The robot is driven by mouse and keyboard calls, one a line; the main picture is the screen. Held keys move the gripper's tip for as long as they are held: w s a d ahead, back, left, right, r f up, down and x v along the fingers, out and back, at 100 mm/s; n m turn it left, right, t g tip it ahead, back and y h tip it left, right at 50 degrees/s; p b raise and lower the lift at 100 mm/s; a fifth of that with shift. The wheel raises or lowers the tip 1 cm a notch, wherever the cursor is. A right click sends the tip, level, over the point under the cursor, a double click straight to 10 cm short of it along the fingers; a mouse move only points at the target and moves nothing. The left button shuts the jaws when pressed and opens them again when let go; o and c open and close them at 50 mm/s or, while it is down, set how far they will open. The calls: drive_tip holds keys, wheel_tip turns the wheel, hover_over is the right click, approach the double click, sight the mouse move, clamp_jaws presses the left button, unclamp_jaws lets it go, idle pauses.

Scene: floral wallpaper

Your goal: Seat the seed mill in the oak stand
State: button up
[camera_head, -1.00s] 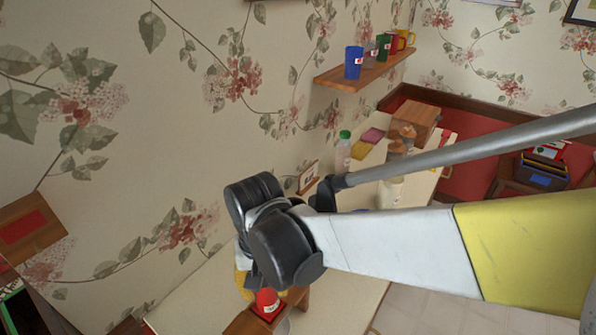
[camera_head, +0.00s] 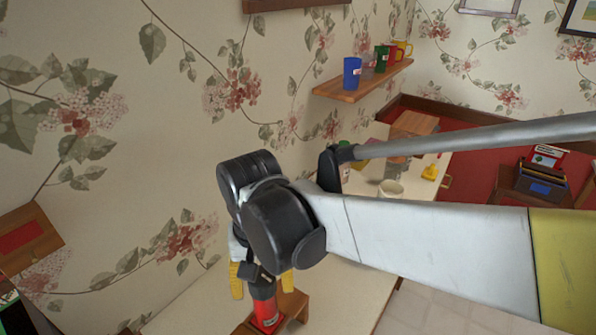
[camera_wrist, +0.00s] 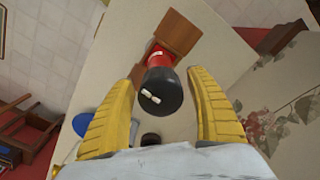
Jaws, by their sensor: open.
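The seed mill has a red body (camera_head: 265,311) and a black top (camera_wrist: 158,92). It stands at the wooden stand (camera_head: 293,304), its lower end meeting a red square area of the stand. The wrist view shows the stand (camera_wrist: 178,32) beyond the mill's top, which hides how deep the base sits. The mill looks about upright. My gripper (camera_wrist: 165,76) is open, its yellow fingers to either side of the mill's black top with gaps showing. In the head view my gripper (camera_head: 262,284) is just above the red body.
The pale tabletop (camera_head: 345,290) has clear room right of the stand. A white mug (camera_head: 390,189) and a yellow object (camera_head: 430,172) are farther back. The wall shelf (camera_head: 362,82) holds several cups. A blue round thing (camera_wrist: 82,124) lies beside the left finger.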

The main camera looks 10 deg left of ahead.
sight(263, 276)
wheel_tip(263, 276, up, 6)
drive_tip(key=shift+f, duration=0.1)
drive_tip(key=shift+d, duration=0.15)
drive_tip(key=d+f+m+t, duration=0.2)
drive_tip(key=d+m+t, duration=0.35)
drive_tip(key=d, duration=2.55)
wheel_tip(263, 276, down, 8)
drive_tip(key=n+t+b, duration=0.1)
drive_tip(key=n+b, duration=0.1)
drive_tip(key=b, duration=0.6)
drive_tip(key=shift+s+a+t, duration=0.15)
drive_tip(key=shift+a+t, duration=0.1)
drive_tip(key=shift+t, duration=0.1)
drive_tip(key=shift+f, duration=0.1)
